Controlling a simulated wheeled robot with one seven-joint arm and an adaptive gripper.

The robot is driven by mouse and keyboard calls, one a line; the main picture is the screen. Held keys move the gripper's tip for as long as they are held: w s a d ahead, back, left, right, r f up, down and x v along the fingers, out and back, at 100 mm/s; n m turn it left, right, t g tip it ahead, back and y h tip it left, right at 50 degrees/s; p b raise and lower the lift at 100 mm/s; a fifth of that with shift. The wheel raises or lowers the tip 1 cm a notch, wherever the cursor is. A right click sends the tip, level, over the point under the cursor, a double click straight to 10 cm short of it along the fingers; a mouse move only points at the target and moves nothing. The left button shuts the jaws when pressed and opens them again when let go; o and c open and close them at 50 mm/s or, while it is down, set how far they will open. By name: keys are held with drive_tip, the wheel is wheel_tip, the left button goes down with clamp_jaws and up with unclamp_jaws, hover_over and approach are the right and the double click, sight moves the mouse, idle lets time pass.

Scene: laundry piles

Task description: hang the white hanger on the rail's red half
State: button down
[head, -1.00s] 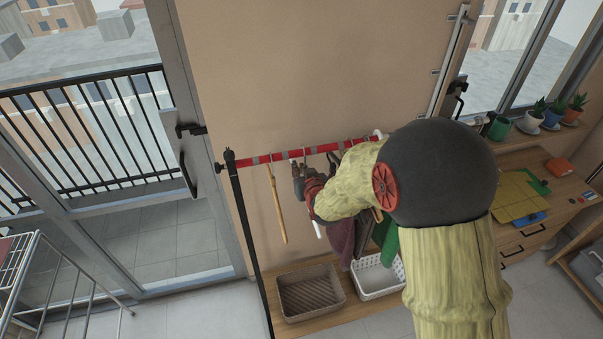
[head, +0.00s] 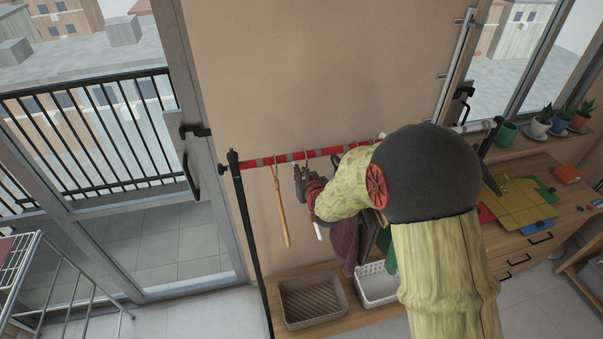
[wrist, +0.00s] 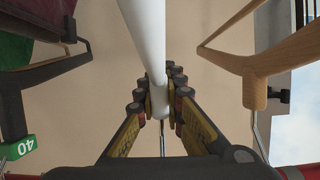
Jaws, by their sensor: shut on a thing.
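My gripper (wrist: 160,92) is shut on the white hanger (wrist: 146,38), whose body runs up between the fingers in the wrist view. Its thin metal hook extends below the fingers toward the rail. In the head view, my gripper (head: 306,183) is just below the rail's red half (head: 325,152), and a white hanger end (head: 318,232) shows beneath it. A hook shape touches or overlaps the rail above the gripper; I cannot tell whether it rests on it. My arm hides the rail's right part.
A wooden hanger (head: 281,206) hangs on the red half, left of my gripper. A dark hanger (wrist: 40,72) with maroon and green garments is on the other side, with a green 40 tag (wrist: 17,148). A brown basket (head: 313,301) and white basket (head: 375,284) stand below.

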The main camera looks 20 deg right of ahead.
drive_tip(key=c, duration=1.9)
unclamp_jaws()
drive_tip(key=shift+o, duration=0.4)
drive_tip(key=shift+s+b, duration=0.75)
drive_tip(key=shift+s, duration=4.8)
drive_tip(key=shift+f, duration=0.1)
